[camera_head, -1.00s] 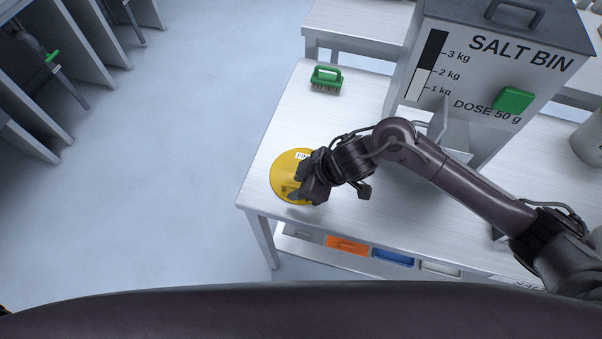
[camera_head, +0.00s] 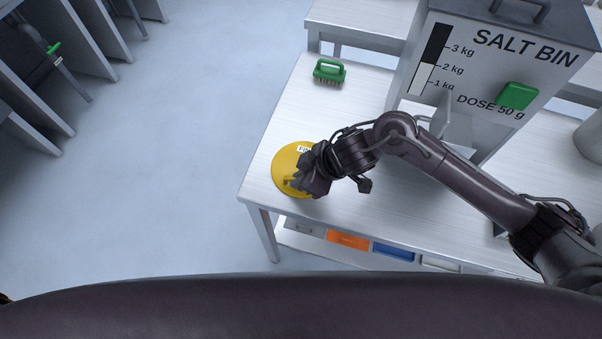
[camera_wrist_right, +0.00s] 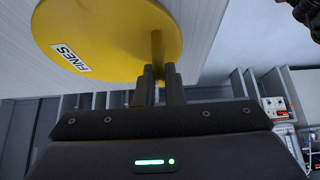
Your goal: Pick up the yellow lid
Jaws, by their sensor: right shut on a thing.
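The round yellow lid (camera_head: 283,163) is at the left front corner of the white table, with a white label on its far side. In the right wrist view the lid (camera_wrist_right: 112,45) shows its label reading FINES and an upright yellow handle (camera_wrist_right: 157,50). My right gripper (camera_head: 293,183) is over the lid's near part and hides some of it. In the right wrist view its fingers (camera_wrist_right: 159,72) are shut on the handle. I cannot tell whether the lid rests on the table or is slightly raised.
A green brush (camera_head: 329,72) lies at the table's far left. Orange (camera_head: 348,241) and blue (camera_head: 394,250) bins sit below the table (camera_head: 300,115). Open floor lies left.

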